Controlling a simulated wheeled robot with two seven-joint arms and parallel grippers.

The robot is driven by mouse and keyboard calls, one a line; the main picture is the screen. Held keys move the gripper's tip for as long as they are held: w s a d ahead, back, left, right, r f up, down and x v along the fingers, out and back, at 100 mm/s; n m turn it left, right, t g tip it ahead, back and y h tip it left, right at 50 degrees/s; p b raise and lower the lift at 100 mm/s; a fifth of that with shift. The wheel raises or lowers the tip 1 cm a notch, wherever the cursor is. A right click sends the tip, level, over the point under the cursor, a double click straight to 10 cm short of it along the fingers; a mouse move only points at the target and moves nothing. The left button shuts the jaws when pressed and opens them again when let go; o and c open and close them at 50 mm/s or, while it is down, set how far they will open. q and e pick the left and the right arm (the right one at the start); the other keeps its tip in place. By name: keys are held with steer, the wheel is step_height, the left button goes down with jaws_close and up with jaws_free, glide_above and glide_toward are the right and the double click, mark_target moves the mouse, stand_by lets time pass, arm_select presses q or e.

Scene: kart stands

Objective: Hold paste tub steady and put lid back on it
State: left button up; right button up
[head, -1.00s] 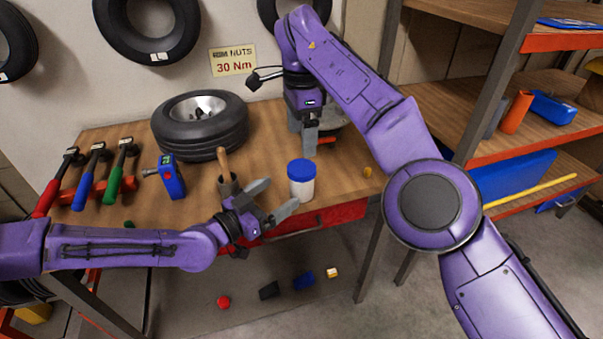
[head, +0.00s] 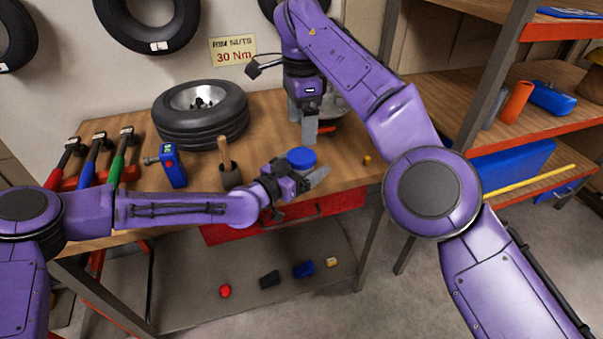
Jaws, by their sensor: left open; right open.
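The paste tub (head: 301,158) stands on the bench near its front edge. Its round blue top shows; its white body is mostly hidden behind my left gripper. I cannot tell whether the blue top is a seated lid. My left gripper (head: 305,173) is open, low at the tub, with one finger along its right front side; the other finger is largely hidden. Contact with the tub cannot be seen. My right gripper (head: 303,130) points down behind the tub, open, with nothing seen between its fingers. A pale round thing is partly hidden behind it.
A tyre (head: 201,113), a holder with a wooden handle (head: 231,176), a blue tool (head: 172,165) and several hammers (head: 93,160) occupy the bench's left. A small yellow piece (head: 367,159) lies right of the tub. A shelf rack (head: 520,110) stands at right.

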mark_target(301, 155)
arm_select(q)
steer(key=shift+w+d, duration=0.1)
steer(key=shift+d, duration=0.05)
jaws_close()
arm_select(e)
steer(key=n, duration=0.4)
steer(key=shift+n, duration=0.3)
steer(key=shift+f, duration=4)
